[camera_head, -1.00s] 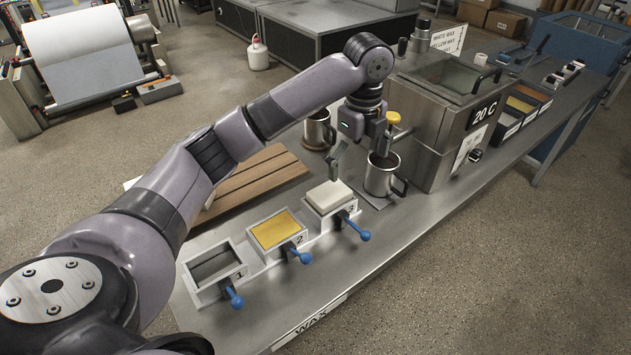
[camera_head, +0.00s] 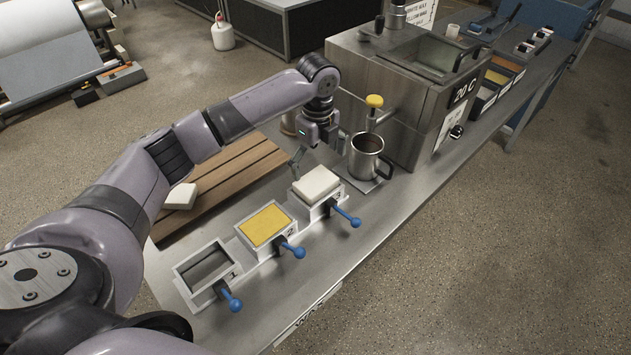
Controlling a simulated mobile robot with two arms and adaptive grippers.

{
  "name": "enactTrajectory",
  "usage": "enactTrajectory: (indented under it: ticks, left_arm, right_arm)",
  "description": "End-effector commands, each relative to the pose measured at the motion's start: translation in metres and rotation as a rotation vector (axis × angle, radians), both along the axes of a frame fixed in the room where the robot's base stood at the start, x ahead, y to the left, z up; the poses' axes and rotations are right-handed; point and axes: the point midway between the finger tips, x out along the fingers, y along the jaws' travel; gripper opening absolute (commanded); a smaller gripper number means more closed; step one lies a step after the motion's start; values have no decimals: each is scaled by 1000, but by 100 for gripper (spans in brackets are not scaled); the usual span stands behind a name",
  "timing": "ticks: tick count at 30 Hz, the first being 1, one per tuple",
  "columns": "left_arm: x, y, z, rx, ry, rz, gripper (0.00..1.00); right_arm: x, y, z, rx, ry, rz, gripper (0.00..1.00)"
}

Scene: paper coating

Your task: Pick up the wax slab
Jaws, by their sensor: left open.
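A white wax slab (camera_head: 317,184) sits in mould 3 (camera_head: 302,202), its top standing above the rim. A yellow wax slab (camera_head: 265,224) fills mould 2 (camera_head: 253,250). Mould 1 (camera_head: 182,271) holds no slab, and its dark inside shows. Another white slab (camera_head: 181,196) lies on the wooden board (camera_head: 226,184). My left gripper (camera_head: 318,163) is open and points down just behind the slab in mould 3. Its left finger shows near that slab's far left corner, and I cannot tell whether it touches. My right gripper is out of view.
A steel mug (camera_head: 366,157) stands right of my left gripper, beside the steel wax tank (camera_head: 400,95) with a yellow knob (camera_head: 374,101). Blue-tipped handles (camera_head: 298,252) stick out in front of the moulds. The table front is clear.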

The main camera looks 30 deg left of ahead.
Motion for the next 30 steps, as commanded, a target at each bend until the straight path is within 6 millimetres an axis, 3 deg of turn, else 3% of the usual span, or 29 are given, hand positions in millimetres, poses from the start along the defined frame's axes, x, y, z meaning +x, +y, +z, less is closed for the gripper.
enactTrajectory:
  ticks: [12, 20, 30]
  left_arm:
    - [-6, 2, -49, 1, 2, 2, 100]
    - [-5, 2, -53, 0, -1, 0, 100]
    - [-5, 2, -53, 0, -1, 0, 79]
  right_arm:
    - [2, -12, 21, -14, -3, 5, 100]
    - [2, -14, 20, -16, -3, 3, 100]
    - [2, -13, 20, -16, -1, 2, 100]
